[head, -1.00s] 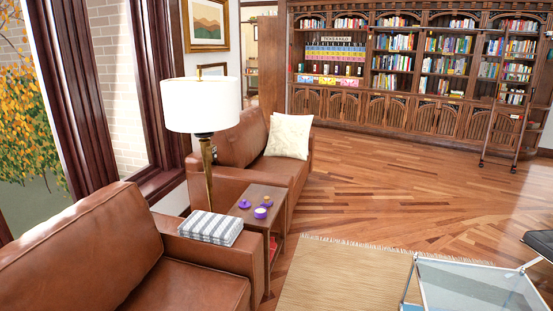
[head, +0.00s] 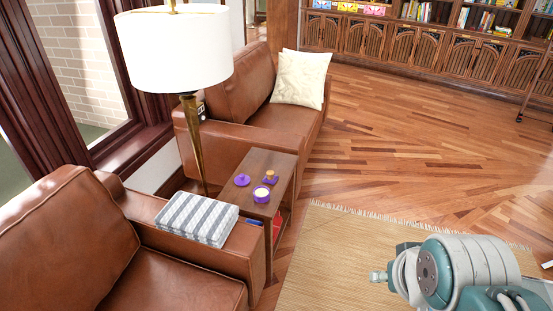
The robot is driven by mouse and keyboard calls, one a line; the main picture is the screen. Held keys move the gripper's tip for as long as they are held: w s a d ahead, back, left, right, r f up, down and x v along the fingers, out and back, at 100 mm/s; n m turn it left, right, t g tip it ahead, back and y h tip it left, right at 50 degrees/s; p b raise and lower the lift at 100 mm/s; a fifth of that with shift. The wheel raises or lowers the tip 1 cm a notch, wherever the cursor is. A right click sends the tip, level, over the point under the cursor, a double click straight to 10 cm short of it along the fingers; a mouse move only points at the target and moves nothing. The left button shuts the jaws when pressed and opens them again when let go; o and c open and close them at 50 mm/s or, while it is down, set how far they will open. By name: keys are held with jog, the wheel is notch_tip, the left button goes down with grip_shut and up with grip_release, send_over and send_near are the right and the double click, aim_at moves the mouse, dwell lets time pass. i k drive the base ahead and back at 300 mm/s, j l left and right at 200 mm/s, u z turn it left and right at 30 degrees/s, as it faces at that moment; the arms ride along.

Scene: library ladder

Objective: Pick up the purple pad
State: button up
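A small wooden side table (head: 226,194) stands between two brown leather armchairs in the head view. On its top are several small purple things. A flat purple piece with a raised middle (head: 242,180) lies at the left. A purple holder with a white, candle-like top (head: 261,194) sits nearest the front. A flat purple pad (head: 270,181) lies toward the right, with a small orange-brown object on it. These are small, so their exact shapes are hard to tell. My arm shows at the lower right, apart from the table; I cannot make out my gripper.
A floor lamp (head: 172,50) stands behind the table's left side. A striped folded cloth (head: 197,217) lies on the near armchair's arm (head: 160,225). The far armchair (head: 233,95) holds a cream pillow (head: 300,78). The rug (head: 330,255) and wooden floor (head: 400,130) to the right look open.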

aim_at(270, 178)
jog(key=i+l+u, duration=0.3)
jog(key=i+u, duration=0.15)
jog(key=i, duration=0.25)
jog(key=i+l+u, duration=0.45)
jog(key=i+l, duration=0.15)
jog(key=i+l+u, duration=0.7)
jog(key=l, duration=0.2)
jog(key=l+u, duration=0.2)
jog(key=l, duration=0.15)
